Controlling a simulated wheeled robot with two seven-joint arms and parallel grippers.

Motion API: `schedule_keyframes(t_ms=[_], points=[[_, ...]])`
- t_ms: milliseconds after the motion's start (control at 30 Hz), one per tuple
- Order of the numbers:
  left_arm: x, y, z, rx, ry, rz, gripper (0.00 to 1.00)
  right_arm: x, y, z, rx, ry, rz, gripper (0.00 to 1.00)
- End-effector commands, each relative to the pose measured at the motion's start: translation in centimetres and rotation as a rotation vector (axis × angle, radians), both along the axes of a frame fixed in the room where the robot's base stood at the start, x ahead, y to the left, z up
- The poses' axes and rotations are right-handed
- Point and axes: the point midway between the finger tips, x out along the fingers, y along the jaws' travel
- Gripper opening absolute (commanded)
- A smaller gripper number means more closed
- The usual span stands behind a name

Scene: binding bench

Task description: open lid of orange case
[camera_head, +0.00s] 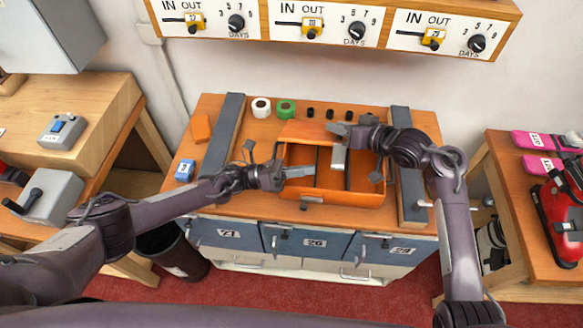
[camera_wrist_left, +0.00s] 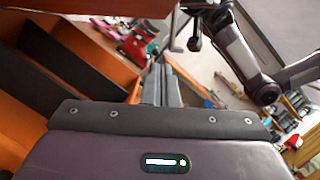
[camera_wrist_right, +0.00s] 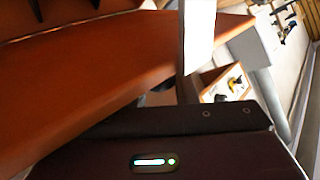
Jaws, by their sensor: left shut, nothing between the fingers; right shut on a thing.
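The orange case (camera_head: 345,197) sits on the bench, its inside and dark dividers in view. Its lid (camera_head: 303,131) is raised at the back edge. It shows as a large orange panel in the right wrist view (camera_wrist_right: 90,75). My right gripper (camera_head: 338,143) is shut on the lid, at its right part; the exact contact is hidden. My left gripper (camera_head: 306,171) is shut and empty, over the left part of the case. Its fingers show in the left wrist view (camera_wrist_left: 163,85), beside the case's interior.
Dark rails (camera_head: 222,135) and (camera_head: 408,185) flank the case. White (camera_head: 261,107) and green (camera_head: 286,109) rolls and several small black pieces stand behind it. An orange block (camera_head: 200,128) and a blue-and-white block (camera_head: 185,170) lie left. A shelf with dials (camera_head: 325,24) hangs above.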

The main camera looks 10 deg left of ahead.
Motion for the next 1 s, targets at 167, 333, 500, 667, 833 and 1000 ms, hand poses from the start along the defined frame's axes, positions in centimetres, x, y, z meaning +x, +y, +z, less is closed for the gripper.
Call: schedule_keyframes(t_ms=[167, 333, 500, 667, 833, 1000], points=[[0.5, -3.9, 0.8, -0.003, 0.0, -0.002, 0.0, 0.0, 0.0, 0.0, 0.0, -0.001, -0.001, 0.0], [1.9, -4.3, 2.7, 0.001, -0.001, 0.003, 0.0, 0.0, 0.0, 0.0, 0.0, -0.001, -0.001, 0.0], [2.7, -4.4, 3.9, 0.001, 0.0, 0.002, 0.0, 0.0, 0.0, 0.0, 0.001, 0.0, -0.002, 0.0], [3.0, -4.3, 4.2, 0.002, 0.002, 0.002, 0.0, 0.0, 0.0, 0.0, 0.001, 0.0, -0.002, 0.0], [3.0, -4.3, 4.1, 0.001, 0.001, 0.001, 0.0, 0.0, 0.0, 0.0, 0.001, 0.0, -0.002, 0.0], [3.3, -4.3, 4.8, 0.001, 0.0, 0.002, 0.0, 0.0, 0.0, 0.0, 0.001, 0.0, -0.002, 0.0]])
